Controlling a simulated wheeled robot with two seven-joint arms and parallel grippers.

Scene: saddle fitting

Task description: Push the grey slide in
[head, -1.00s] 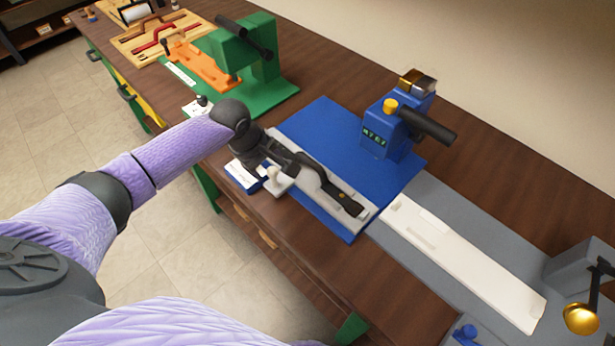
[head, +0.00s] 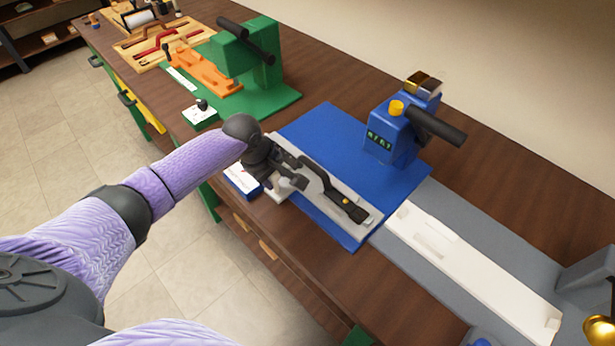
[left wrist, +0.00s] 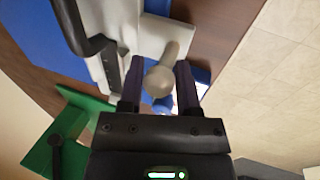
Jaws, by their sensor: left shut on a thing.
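The grey slide (head: 350,214) is a long pale strip lying along the front edge of a blue base plate (head: 325,135), with a dark handled part on top. A small light-grey knob (head: 287,184) stands at its left end. My left gripper (head: 281,180) reaches in from the left and is shut on this knob. In the left wrist view the knob (left wrist: 163,75) sits between the two dark fingers (left wrist: 160,85), close to the slide's pale end block. The gripper hides part of the slide's left end. My right gripper is not in view.
A blue post with a black lever (head: 395,130) stands at the back of the base. A green fixture (head: 250,60) with an orange part (head: 207,72) is farther left. A long white strip (head: 470,275) lies on a grey base at right. A small card block (head: 240,180) is beside my gripper.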

